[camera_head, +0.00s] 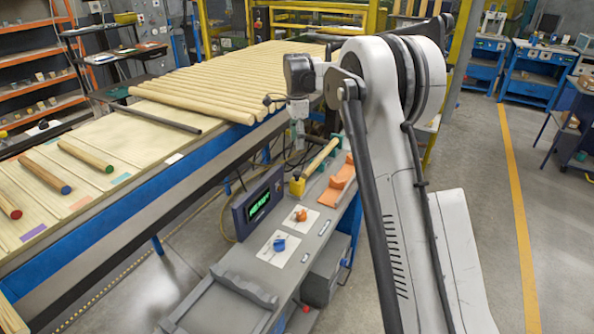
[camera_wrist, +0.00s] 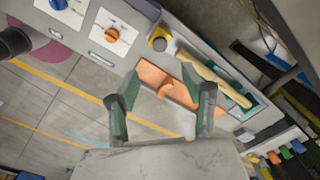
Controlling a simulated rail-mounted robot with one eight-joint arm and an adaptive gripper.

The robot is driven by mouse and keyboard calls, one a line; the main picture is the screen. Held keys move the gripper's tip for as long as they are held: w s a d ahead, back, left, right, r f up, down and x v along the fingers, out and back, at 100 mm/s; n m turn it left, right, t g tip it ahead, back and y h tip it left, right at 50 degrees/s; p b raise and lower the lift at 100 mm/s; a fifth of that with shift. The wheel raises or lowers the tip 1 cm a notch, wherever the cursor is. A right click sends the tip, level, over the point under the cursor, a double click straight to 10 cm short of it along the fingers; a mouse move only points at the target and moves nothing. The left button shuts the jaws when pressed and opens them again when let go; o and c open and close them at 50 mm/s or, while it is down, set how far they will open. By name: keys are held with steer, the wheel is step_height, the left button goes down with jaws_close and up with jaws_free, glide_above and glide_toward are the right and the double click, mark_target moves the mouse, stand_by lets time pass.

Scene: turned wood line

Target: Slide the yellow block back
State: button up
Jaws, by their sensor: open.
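The yellow block (camera_head: 297,186) sits on the grey bench at the near end of a pale turned wooden piece (camera_head: 321,157). In the wrist view the yellow block (camera_wrist: 158,42) is at the upper middle, beyond my fingertips, beside the end of the wooden piece (camera_wrist: 213,75). My gripper (camera_wrist: 168,88) is open, its two green-grey fingers spread wide with nothing held. It appears over the orange part (camera_wrist: 152,75), apart from the yellow block. In the head view my gripper's fingers are hard to make out.
The orange part (camera_head: 341,181) lies right of the wooden piece. An orange knob (camera_head: 300,215), a blue knob (camera_head: 279,245) and a green-lit display (camera_head: 259,205) stand nearer on the bench (camera_head: 240,262). A conveyor table with several dowels (camera_head: 200,85) is at left.

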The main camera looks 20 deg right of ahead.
mark_target(297, 172)
step_height(297, 172, down, 13)
steer(key=shift+f, duration=0.2)
stand_by(0.3)
steer(key=shift+c, duration=0.3)
jaws_close()
